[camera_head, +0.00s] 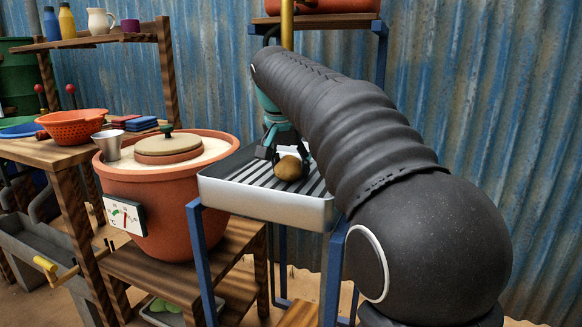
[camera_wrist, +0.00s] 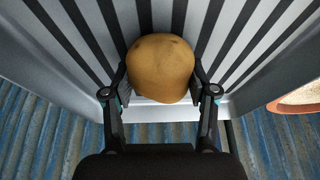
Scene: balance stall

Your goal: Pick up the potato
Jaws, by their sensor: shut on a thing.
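The potato (camera_head: 289,168) is brown and rounded. It is at the striped metal tray (camera_head: 262,207), near the tray's back side. In the wrist view the potato (camera_wrist: 160,68) sits between the two fingers of my gripper (camera_wrist: 161,82), with a finger against each side. My gripper (camera_head: 285,157) is shut on the potato in the head view, reaching down from above; my dark arm covers part of the tray's right side. I cannot tell whether the potato touches the tray floor.
A large clay pot (camera_head: 165,205) with a lid and a metal cup (camera_head: 108,145) stands left of the tray. An orange colander (camera_head: 72,127) is on a wooden table further left. A corrugated blue wall (camera_head: 215,75) closes off the back. A blue-framed shelf (camera_head: 322,22) rises behind my arm.

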